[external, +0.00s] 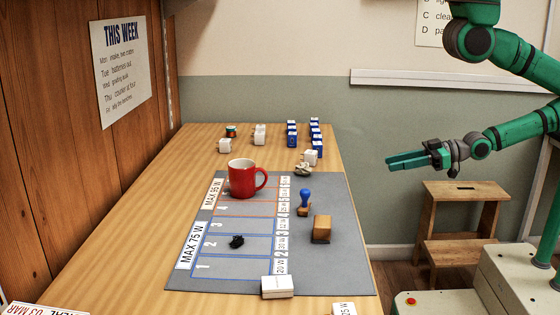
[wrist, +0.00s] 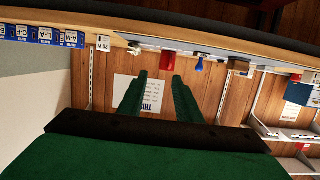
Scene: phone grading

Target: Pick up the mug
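A red mug (external: 242,178) with a white inside stands upright on the far part of the grey mat (external: 340,230) on the wooden table. Its handle points right. In the wrist view the mug (wrist: 167,60) shows small and red, beyond the fingers. My gripper (external: 390,162) is to the right of the table, in the air and well apart from the mug. Its two green fingers (wrist: 153,97) show a gap between them in the wrist view, with nothing held.
On the mat are a blue-handled stamp (external: 305,200), a brown block (external: 321,229), a small black object (external: 236,241) and a white box (external: 278,286). Several blue and white boxes (external: 292,134) stand at the far end. A wooden step stool (external: 465,210) stands right of the table.

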